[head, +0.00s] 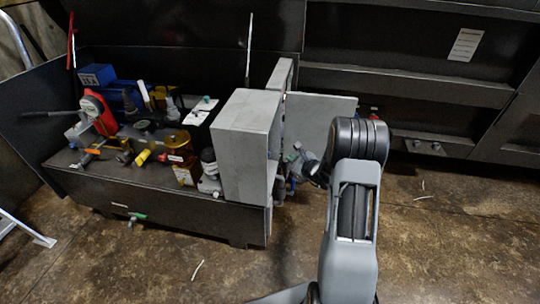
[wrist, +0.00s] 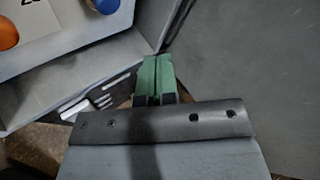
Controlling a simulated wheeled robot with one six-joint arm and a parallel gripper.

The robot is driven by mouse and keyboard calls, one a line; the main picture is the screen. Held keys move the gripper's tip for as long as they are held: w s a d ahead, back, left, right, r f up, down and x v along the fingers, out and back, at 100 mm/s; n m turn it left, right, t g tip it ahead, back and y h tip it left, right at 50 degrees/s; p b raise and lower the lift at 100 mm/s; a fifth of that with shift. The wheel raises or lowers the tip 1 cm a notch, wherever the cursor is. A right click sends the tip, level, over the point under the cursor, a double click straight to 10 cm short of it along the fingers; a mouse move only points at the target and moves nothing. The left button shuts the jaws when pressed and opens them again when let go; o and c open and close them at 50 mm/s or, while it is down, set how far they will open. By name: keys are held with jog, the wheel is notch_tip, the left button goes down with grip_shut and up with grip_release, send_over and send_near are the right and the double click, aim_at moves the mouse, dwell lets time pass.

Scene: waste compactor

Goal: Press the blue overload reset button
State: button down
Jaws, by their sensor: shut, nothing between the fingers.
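The blue button (wrist: 103,5) shows at the top edge of the wrist view, partly cut off, inside an open grey box. My gripper (wrist: 155,78) is shut and empty, its green fingertips together. In the wrist view the fingertips are right of and below the button, apart from it, near the box's lower right corner. In the head view the grey control box (head: 243,146) stands at the right end of the dark bench, and its inside face is turned away. My wrist is beside it, and the fingertips and the button cannot be made out there.
An orange round knob (wrist: 7,34) sits on a white labelled plate left of the blue button. The box's open grey door (head: 318,120) stands close to my arm. The dark bench (head: 150,183) carries pumps and valves. The floor at the front right is mostly clear.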

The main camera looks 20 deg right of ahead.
jog(key=shift+w+a+b, duration=0.2)
jog(key=shift+w+a, duration=0.2)
jog(key=shift+a, duration=0.3)
jog(key=shift+w+a+b, duration=0.2)
jog(key=shift+w+a, duration=0.15)
jog(key=shift+a, duration=0.3)
jog(key=shift+w+a+b, duration=0.2)
jog(key=shift+w+a, duration=0.2)
jog(key=shift+a, duration=0.3)
jog(key=shift+w+a+b, duration=0.1)
jog(key=shift+a+b, duration=0.1)
jog(key=shift+b, duration=0.1)
dwell(0.5)
jog(key=shift+w+a, duration=0.1)
jog(key=shift+a, duration=0.05)
jog(key=shift+w+a+b, duration=0.2)
jog(key=shift+a+b, duration=0.2)
dwell(0.8)
jog(key=shift+d, duration=0.2)
jog(key=shift+s+d, duration=0.4)
jog(key=shift+d, duration=0.15)
jog(key=shift+d, duration=0.1)
jog(key=shift+s+d, duration=0.4)
jog(key=shift+d, duration=0.3)
jog(key=shift+s+d, duration=0.45)
jog(key=shift+d, duration=0.25)
jog(key=shift+s+d, duration=0.4)
jog(key=shift+d, duration=0.3)
